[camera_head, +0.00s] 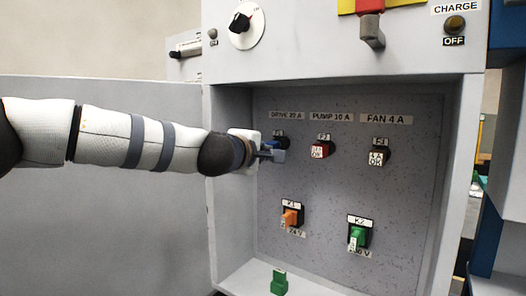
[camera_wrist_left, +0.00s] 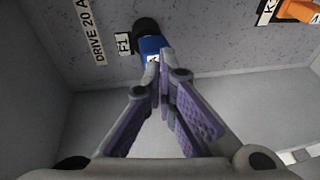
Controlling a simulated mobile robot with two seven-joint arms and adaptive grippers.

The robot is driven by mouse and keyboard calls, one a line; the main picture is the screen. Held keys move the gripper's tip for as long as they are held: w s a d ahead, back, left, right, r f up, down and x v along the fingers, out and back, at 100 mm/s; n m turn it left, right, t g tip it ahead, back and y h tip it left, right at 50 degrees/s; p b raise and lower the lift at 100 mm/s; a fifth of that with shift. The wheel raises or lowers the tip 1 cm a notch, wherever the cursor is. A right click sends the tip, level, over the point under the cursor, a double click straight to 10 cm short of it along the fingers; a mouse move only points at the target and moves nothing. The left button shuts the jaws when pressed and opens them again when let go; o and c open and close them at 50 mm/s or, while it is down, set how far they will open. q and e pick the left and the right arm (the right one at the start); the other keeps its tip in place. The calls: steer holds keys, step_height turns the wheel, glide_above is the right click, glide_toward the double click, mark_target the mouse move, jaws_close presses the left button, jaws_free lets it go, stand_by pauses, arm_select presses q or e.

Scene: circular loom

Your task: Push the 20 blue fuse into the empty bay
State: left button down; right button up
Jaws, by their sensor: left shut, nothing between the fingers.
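The blue fuse (camera_head: 270,146) is in the black round holder under the "DRIVE 20 A" label (camera_head: 286,115), at the upper left of the cabinet's back panel. In the left wrist view the blue fuse (camera_wrist_left: 153,46) stands out from the black holder (camera_wrist_left: 146,27). How deep it sits is hard to tell. My left gripper (camera_head: 277,155) is shut and empty, its fingertips at the outer end of the fuse. In the left wrist view the fingertips (camera_wrist_left: 164,78) touch or nearly touch that end. My right gripper is not in view.
Below are an orange relay (camera_head: 290,217) and a green relay (camera_head: 358,236). A green block (camera_head: 279,284) stands on the cabinet floor. The left cabinet wall (camera_head: 226,225) is close to my arm.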

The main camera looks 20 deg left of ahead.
arm_select(q)
steer(key=shift+w, duration=0.15)
steer(key=shift+w+d, duration=0.15)
steer(key=shift+w, duration=0.05)
stand_by(0.3)
